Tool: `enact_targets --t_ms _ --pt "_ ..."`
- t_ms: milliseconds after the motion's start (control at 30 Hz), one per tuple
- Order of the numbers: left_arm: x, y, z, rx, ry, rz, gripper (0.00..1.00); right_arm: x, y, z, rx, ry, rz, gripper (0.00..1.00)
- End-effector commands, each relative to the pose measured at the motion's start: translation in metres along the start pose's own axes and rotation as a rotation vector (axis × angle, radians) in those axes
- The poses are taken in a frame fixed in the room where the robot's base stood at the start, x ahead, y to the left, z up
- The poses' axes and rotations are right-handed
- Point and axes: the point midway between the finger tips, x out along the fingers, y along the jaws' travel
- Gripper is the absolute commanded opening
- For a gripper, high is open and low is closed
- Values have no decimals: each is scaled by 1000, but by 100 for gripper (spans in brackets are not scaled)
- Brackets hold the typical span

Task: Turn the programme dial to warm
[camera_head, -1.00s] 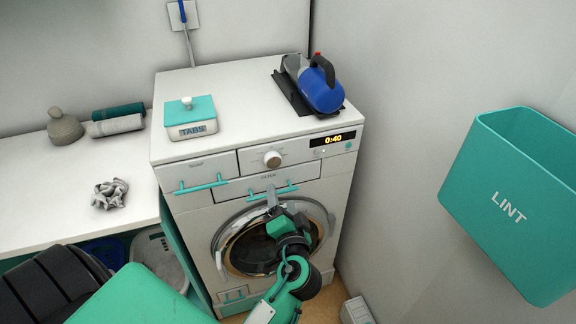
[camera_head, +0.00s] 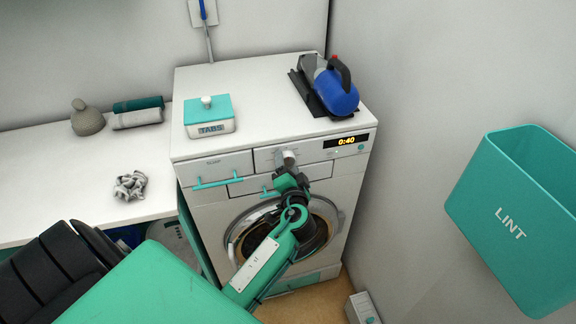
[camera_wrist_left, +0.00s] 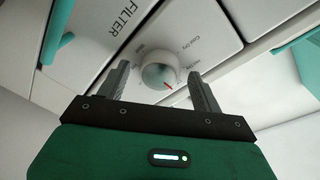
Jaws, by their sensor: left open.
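The programme dial (camera_head: 287,158) is a round silver-white knob on the front panel of the white washing machine (camera_head: 203,165). In the left wrist view the dial (camera_wrist_left: 158,73) has a red pointer mark on its lower right, with small labels around it, one reading "Cool Dry"; the others are hard to read. My left gripper (camera_head: 284,172) is in front of the panel, just below the dial. In the wrist view its two open fingers (camera_wrist_left: 160,84) stand on either side of the dial, apart from it. My right gripper is not in view.
A teal-lidded TABS box (camera_head: 210,116) and a blue iron-like appliance (camera_head: 335,90) stand on the machine top. A display (camera_head: 346,142) reads 0:40. A teal LINT bin (camera_head: 515,225) hangs on the right wall. Teal drawer handles (camera_head: 217,182) stick out near the dial.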

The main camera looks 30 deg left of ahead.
Motion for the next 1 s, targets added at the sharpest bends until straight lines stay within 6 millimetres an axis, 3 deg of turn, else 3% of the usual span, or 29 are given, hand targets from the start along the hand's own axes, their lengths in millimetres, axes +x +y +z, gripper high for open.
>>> enact_targets --t_ms 67,300,667,1000 --pt "0 0 0 0 0 0 67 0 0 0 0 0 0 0" --pt "0 0 0 0 0 0 22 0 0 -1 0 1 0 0" --pt "-1 -1 -1 50 -4 7 22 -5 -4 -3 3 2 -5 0" --pt "-1 -4 -3 286 -23 36 22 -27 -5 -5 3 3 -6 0"
